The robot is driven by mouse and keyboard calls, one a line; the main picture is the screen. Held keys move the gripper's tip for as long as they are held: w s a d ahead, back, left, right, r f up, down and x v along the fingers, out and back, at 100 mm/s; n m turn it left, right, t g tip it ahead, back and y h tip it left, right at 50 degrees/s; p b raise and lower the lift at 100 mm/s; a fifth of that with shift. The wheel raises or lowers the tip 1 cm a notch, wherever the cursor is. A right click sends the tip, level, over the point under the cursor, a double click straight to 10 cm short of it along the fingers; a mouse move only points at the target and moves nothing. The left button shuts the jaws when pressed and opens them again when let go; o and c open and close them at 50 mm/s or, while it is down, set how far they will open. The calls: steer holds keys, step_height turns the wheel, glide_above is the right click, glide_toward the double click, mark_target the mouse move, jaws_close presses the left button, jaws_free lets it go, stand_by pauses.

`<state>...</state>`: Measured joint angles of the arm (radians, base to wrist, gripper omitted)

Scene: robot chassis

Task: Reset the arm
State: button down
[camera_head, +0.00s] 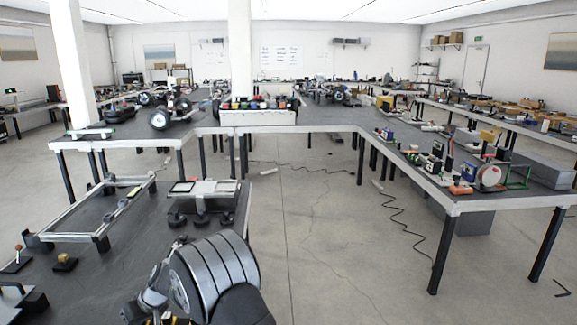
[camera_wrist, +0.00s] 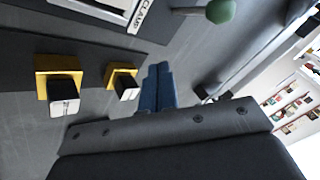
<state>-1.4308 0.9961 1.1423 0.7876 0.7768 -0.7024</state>
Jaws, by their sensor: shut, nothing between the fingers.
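My gripper (camera_wrist: 158,88) shows in the wrist view as two blue fingers pressed together, with nothing between them. It is over a dark tabletop (camera_wrist: 95,118). Two yellow blocks with dark, pale-ended parts, one at the left (camera_wrist: 58,65) and one nearer the fingers (camera_wrist: 121,75), are left of the fingers and apart from them. I cannot make out my gripper in the head view. A large banded grey shape, which may be part of my arm, covers the lower middle there.
In the head view, a pale rectangular frame (camera_head: 70,237) and a light flat tray (camera_head: 205,187) are on the near left table. A long table (camera_head: 465,203) at right holds several small parts. The floor (camera_head: 310,215) between is mostly open, with cables. A green rounded thing (camera_wrist: 220,10) is beyond my fingers.

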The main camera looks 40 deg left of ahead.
steer(key=w+d+r, duration=0.1)
steer(key=w+r, duration=0.2)
steer(key=w, duration=0.1)
steer(key=shift+w+d, duration=0.4)
